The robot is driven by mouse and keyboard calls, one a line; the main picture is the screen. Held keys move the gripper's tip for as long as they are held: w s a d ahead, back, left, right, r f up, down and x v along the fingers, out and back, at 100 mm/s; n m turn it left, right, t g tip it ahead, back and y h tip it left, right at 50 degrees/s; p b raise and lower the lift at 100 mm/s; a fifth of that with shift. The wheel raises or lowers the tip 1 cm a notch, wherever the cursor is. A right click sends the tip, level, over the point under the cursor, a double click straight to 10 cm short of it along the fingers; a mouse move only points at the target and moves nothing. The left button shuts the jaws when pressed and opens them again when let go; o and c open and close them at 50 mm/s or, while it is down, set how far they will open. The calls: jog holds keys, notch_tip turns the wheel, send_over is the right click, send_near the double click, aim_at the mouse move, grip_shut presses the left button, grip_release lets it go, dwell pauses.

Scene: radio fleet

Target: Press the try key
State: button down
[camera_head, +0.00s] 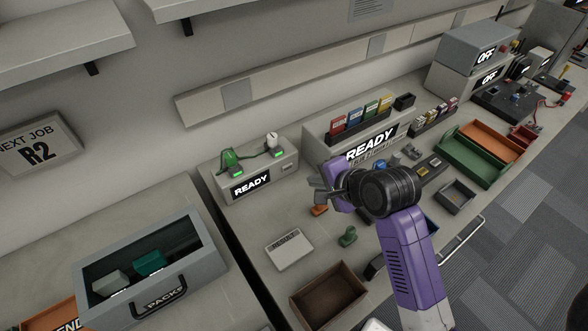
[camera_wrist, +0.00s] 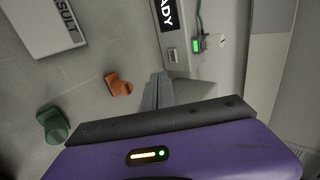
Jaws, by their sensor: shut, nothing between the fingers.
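A grey unit (camera_head: 262,176) with a READY display stands on the bench in the head view. A small light key (camera_head: 287,168) sits on its front, right of the display; its label is too small to read. The key (camera_wrist: 172,55) also shows in the wrist view, beside the READY display (camera_wrist: 166,14). My gripper (camera_head: 320,190) is shut and empty, in front and to the right of this unit. In the wrist view its fingers (camera_wrist: 160,92) point toward the unit, apart from the key. A second, larger READY unit (camera_head: 322,127) stands behind my gripper, partly hidden by it.
A green device (camera_head: 229,161) and a white one (camera_head: 271,141) stand on the smaller unit. An orange piece (camera_head: 319,210), a green piece (camera_head: 348,236) and a white RESULT plate (camera_head: 289,248) lie in front. A brown tray (camera_head: 330,296) is nearer.

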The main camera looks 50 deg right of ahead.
aim_at(288, 169)
jog(key=x, duration=0.7)
jog(key=w, duration=0.1)
jog(key=w+d, duration=0.1)
jog(key=w, duration=0.1)
jog(key=shift+w+f, duration=0.15)
jog(key=shift+w+d+p, duration=0.1)
jog(key=shift+w+p, duration=0.2)
jog(key=shift+w, duration=0.2)
jog(key=shift+w, duration=0.1)
